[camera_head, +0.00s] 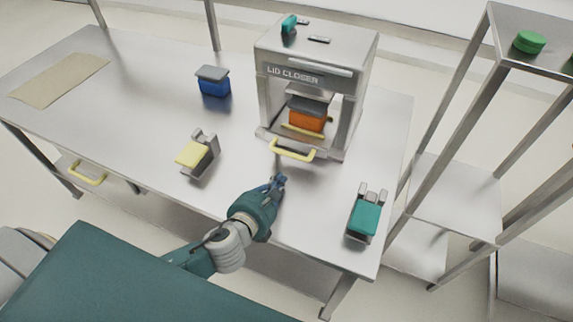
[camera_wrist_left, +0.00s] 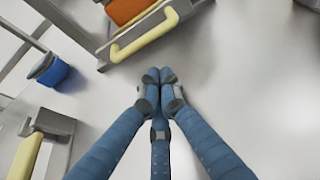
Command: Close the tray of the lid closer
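The lid closer (camera_head: 345,65) is a grey metal machine at the back right of the table, with its name on the front. Its tray (camera_head: 268,137) sticks out at the front and has a yellow handle (camera_head: 293,151). In the left wrist view the handle (camera_wrist_left: 148,36) shows at the top. An orange bin (camera_head: 308,121) with a grey lid (camera_head: 309,103) on it sits inside the machine. My left gripper (camera_head: 279,180) is in front of the handle, apart from it. In the left wrist view its blue fingertips (camera_wrist_left: 158,75) are together with nothing between them. My right gripper is not in view.
A blue bin with a grey lid (camera_head: 213,82) stands to the left. A yellow piece in a grey holder (camera_head: 197,154) and a teal one (camera_head: 364,220) stand near the front edge. A shelf rack (camera_head: 455,195) stands at the right. The table between gripper and handle is clear.

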